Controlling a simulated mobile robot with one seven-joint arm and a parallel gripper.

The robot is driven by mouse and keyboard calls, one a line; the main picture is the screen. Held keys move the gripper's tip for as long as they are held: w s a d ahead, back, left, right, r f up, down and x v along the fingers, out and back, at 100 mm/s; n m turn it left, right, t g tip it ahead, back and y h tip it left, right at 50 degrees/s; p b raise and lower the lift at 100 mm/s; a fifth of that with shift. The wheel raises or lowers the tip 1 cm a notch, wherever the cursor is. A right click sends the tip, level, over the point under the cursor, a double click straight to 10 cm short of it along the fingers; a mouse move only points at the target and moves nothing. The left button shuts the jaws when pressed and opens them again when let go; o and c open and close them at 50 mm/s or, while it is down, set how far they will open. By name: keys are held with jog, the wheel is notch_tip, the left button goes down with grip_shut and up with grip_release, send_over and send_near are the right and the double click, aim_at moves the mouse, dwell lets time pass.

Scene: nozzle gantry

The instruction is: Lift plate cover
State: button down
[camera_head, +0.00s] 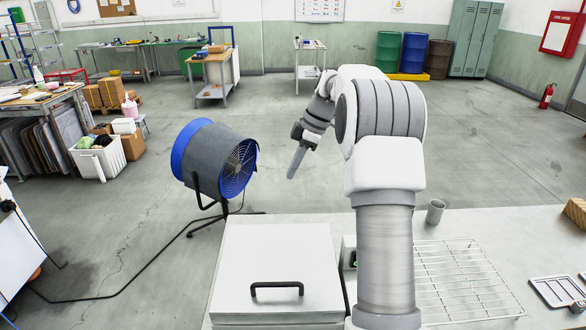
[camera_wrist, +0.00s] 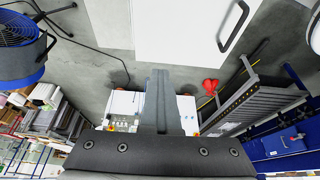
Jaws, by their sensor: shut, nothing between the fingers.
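The plate cover (camera_head: 275,265) is a flat white lid on a white box at the lower middle of the head view. It lies flat and has a black bar handle (camera_head: 276,286) near its front edge. In the wrist view the white cover (camera_wrist: 180,35) is at the top, with its handle (camera_wrist: 237,27) right of the middle. My gripper (camera_head: 292,174) is in the air beyond the cover's back edge, pointing down. It is shut and empty, apart from the handle. In the wrist view its joined fingers (camera_wrist: 158,76) point toward the cover.
A wire rack (camera_head: 462,280) and a grey cup (camera_head: 435,212) are right of the box on the bench (camera_head: 520,235). A slotted tray (camera_head: 560,291) lies farther right. A blue-rimmed fan (camera_head: 215,160) stands on the floor at left. My arm hides part of the bench.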

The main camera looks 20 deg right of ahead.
dwell(0.4)
jog(key=c, duration=0.8)
grip_release()
jog(key=shift+c, duration=0.2)
jog(key=shift+r, duration=0.1)
jog(key=p+v, duration=0.2)
jog(key=v, duration=1.5)
jog(key=shift+d, duration=0.2)
jog(key=shift+s, duration=0.1)
